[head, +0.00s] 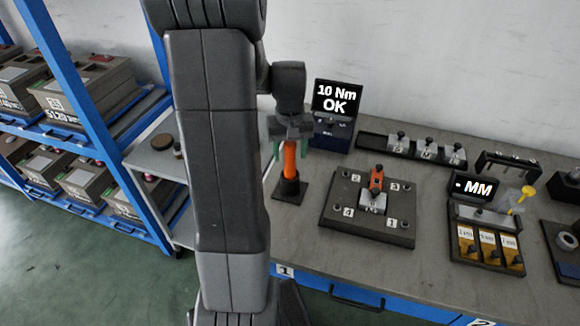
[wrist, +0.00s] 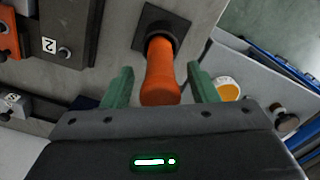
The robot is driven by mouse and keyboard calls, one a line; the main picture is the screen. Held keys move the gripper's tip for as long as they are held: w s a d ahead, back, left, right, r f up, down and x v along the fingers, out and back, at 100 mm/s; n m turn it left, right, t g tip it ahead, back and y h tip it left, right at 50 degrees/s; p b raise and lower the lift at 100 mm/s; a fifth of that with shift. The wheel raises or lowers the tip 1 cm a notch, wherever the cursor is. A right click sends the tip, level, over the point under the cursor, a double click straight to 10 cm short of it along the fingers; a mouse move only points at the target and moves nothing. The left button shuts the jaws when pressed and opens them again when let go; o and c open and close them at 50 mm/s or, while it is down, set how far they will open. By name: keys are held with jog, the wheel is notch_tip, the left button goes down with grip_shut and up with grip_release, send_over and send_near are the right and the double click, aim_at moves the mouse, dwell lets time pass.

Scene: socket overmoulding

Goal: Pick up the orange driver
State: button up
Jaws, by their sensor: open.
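The orange driver (head: 290,158) stands upright in a black holder (head: 289,190) on the workbench, left of the numbered plate. My gripper (head: 291,150) is above the holder, with its green fingers on either side of the driver's upper part. In the wrist view the orange driver (wrist: 160,72) lies between the two green fingers of my gripper (wrist: 158,88). A gap shows on each side, so the fingers are open and apart from it.
A screen reading "10 Nm OK" (head: 336,100) stands close behind and right of the driver. The numbered plate (head: 335,222) with an orange-handled clamp (head: 376,180) is to the right. A blue shelf (head: 95,120) with boxes stands at the left.

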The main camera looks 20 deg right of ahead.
jog(key=shift+c, duration=0.3)
grip_shut()
